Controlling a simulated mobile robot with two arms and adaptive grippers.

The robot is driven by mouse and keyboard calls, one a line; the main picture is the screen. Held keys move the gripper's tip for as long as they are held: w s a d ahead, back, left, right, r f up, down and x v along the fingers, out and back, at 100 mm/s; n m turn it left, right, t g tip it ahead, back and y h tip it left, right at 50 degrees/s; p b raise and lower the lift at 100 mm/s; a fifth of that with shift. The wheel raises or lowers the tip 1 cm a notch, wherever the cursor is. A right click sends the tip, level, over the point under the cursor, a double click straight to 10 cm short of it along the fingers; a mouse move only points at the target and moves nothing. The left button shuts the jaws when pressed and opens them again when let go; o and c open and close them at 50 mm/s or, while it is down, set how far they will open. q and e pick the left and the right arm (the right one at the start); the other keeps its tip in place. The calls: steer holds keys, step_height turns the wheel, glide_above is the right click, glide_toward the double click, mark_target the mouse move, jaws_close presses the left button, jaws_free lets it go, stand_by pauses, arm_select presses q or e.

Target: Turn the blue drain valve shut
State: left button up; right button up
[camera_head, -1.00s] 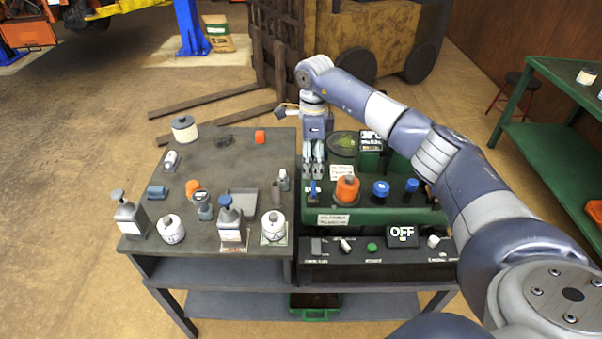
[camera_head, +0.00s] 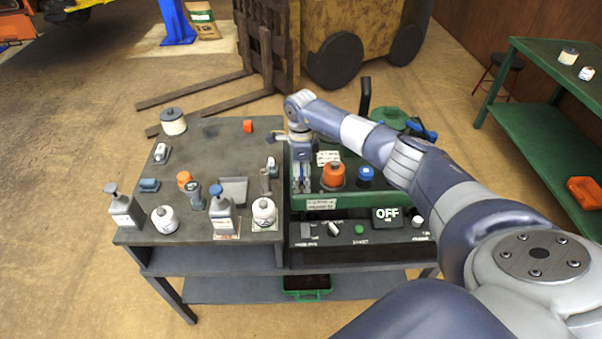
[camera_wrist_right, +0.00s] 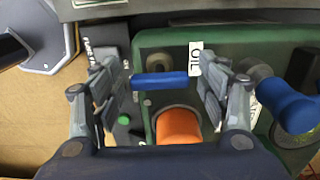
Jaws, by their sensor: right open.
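The blue drain valve handle (camera_wrist_right: 165,80) shows in the right wrist view as a straight bar lying crosswise between my two fingers, with a small gap on the finger sides. My right gripper (camera_wrist_right: 160,88) is open around it and does not grip it. In the head view my right gripper (camera_head: 302,180) points down at the left end of the green unit (camera_head: 345,200), left of the orange cap (camera_head: 334,173). There its fingers largely hide the valve. The orange cap also shows below the bar in the wrist view (camera_wrist_right: 179,127). My left gripper is not in view.
A blue knob (camera_head: 365,177) stands right of the orange cap. In front is a control panel with an OFF display (camera_head: 387,216) and a green button (camera_head: 359,229). Several bottles and cans crowd the grey bench (camera_head: 190,250) to the left. My right forearm spans the unit's right side.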

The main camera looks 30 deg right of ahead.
steer(key=c, duration=1.1)
steer(key=shift+o, duration=0.2)
steer(key=shift+m+b, duration=0.3)
steer(key=shift+m, duration=0.4)
steer(key=shift+m+b, duration=0.4)
steer(key=shift+m, duration=0.8)
steer(key=m, duration=0.3)
steer(key=shift+m+b, duration=0.3)
steer(key=m, duration=0.5)
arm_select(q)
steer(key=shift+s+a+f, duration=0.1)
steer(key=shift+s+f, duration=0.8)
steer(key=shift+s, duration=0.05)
arm_select(e)
steer(key=shift+m, duration=2.8)
